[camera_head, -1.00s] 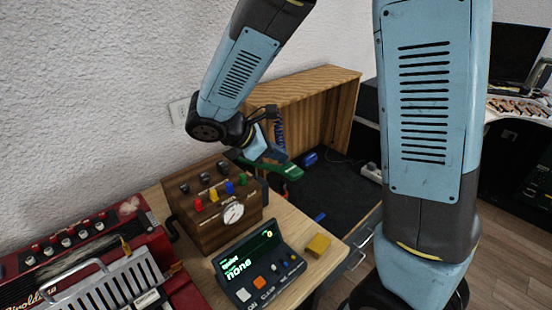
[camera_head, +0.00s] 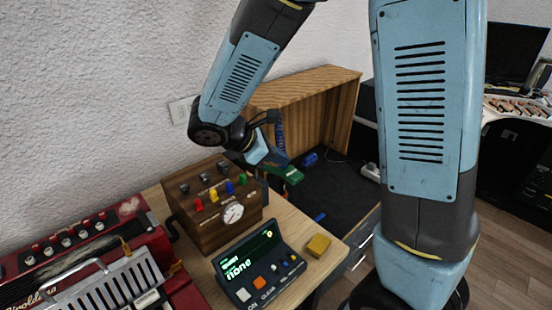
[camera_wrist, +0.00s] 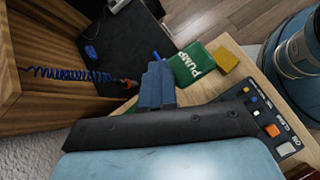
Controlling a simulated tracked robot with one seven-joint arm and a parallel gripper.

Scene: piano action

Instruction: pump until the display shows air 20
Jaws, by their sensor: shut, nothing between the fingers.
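The green pump piece (camera_wrist: 194,64), marked PUMP, lies just beyond my fingers in the wrist view. Its green end also shows in the head view (camera_head: 290,176), partly hidden by my gripper. My gripper (camera_wrist: 157,72) is shut and empty, close beside the pump piece; I cannot tell if they touch. In the head view my gripper (camera_head: 277,158) is behind the wooden box. The display unit (camera_head: 260,268) shows "none" in large letters with smaller green text above it, too small to read. No air number is legible.
A wooden box (camera_head: 207,228) with coloured knobs and a round gauge (camera_head: 233,213) stands left of my gripper. A yellow block (camera_head: 318,245) lies beside the display. A red accordion (camera_head: 85,268) is at the left. An open wooden cabinet (camera_head: 318,85) stands behind.

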